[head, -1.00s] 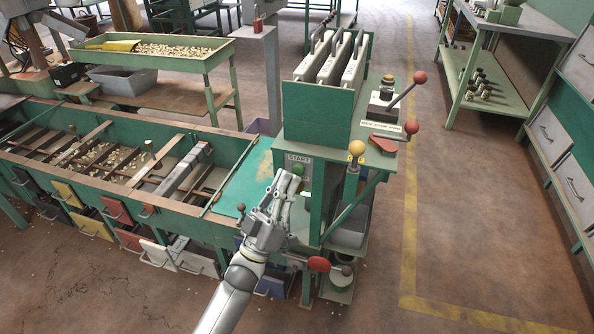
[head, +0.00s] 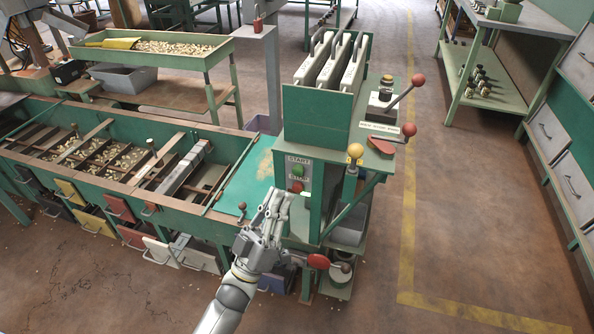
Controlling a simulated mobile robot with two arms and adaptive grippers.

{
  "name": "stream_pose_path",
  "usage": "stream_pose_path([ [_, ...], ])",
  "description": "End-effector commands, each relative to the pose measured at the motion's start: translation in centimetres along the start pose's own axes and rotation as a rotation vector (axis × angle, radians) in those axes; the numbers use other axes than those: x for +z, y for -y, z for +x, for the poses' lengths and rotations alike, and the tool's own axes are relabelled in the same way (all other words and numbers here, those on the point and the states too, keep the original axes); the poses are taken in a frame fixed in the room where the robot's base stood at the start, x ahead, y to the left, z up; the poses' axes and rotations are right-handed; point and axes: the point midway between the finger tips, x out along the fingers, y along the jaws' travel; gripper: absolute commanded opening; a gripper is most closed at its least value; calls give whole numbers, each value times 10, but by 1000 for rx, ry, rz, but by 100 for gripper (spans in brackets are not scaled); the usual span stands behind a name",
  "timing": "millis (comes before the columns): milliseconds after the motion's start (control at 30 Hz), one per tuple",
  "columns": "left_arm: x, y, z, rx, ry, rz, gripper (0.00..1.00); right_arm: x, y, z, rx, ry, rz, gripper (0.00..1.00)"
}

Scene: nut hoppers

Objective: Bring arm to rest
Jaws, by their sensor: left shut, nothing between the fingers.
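My left gripper (head: 277,199) is shut and empty. It is in front of the green machine, low and just left of its control panel. The panel shows a green start button (head: 298,171) and a red stop button (head: 297,187) just above the fingertips. The fingers look apart from the buttons, though the exact gap is hard to tell. My left arm (head: 228,303) comes up from the bottom edge. My right gripper is not in view.
A long green sorting bench (head: 112,157) with nuts and coloured drawers stands at left. Levers with a yellow knob (head: 355,151) and red knobs (head: 418,80) stick out at the machine's right. A red-knobbed handle (head: 318,261) is low beside my wrist. Floor at right is clear.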

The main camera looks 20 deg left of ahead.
Motion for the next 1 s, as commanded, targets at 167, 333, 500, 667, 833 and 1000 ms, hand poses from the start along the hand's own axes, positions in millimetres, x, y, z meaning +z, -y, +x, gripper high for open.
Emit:
stream_pose_path([
  [167,0,0,0,0,0,0,0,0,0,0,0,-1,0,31],
  [333,0,0,0,0,0,0,0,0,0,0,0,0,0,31],
  [500,0,0,0,0,0,0,0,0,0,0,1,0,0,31],
  [667,2,1,-1,-5,6,1,0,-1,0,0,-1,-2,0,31],
  [833,34,20,-19,-104,139,30,0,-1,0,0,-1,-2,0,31],
  [1000,106,57,-81,-300,469,98,0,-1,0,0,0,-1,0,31],
])
